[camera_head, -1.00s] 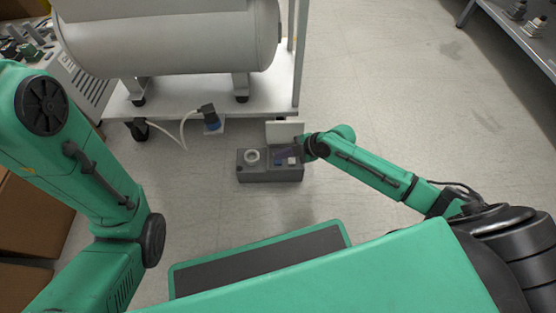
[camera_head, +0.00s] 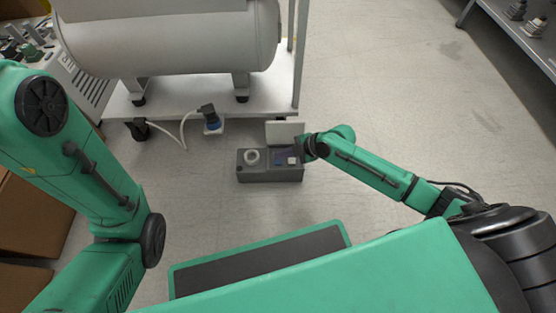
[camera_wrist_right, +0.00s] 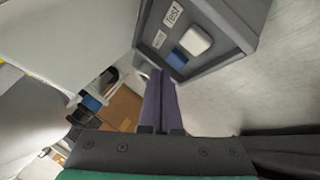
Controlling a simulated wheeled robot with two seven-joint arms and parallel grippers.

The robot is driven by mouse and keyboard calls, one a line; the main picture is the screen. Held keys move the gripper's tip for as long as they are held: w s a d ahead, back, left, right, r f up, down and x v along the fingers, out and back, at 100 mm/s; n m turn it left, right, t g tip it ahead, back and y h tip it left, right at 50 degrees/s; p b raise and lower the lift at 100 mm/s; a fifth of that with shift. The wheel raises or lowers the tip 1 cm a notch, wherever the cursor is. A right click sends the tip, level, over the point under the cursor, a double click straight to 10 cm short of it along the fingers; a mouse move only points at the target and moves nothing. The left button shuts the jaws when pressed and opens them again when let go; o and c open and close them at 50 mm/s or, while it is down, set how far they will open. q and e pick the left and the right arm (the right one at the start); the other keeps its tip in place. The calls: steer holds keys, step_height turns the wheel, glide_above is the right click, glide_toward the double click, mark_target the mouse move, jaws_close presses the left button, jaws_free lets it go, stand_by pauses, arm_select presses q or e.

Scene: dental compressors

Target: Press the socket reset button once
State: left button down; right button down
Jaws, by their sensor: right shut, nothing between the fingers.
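The grey socket box (camera_head: 255,173) stands on the floor with its lid up. On its top are a round white socket (camera_head: 252,156), a blue button (camera_head: 279,160) and a white button (camera_head: 293,160). In the right wrist view the blue button (camera_wrist_right: 177,58) and the white button (camera_wrist_right: 196,40) show with two labels. One reads "Test", by the white button; the other, by the blue one, is too blurred to read. My right gripper (camera_wrist_right: 161,72) is shut and empty, its purple fingertips close to the box edge beside the blue button; contact cannot be told. My left gripper is out of view.
A white cart (camera_head: 190,92) carrying a large tank (camera_head: 170,40) stands behind the box. A plug with a white cable (camera_head: 183,130) lies by the cart. A grey shelf (camera_head: 530,40) is at top right. Floor to the right is clear.

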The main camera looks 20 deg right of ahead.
steer(key=shift+f+b, duration=0.4)
steer(key=shift+f+b, duration=0.45)
steer(key=shift+f, duration=0.05)
stand_by(0.6)
steer(key=shift+r, duration=0.1)
steer(key=shift+r+p, duration=0.8)
step_height(320, 180, up, 5)
steer(key=p, duration=0.4)
steer(key=shift+r, duration=0.1)
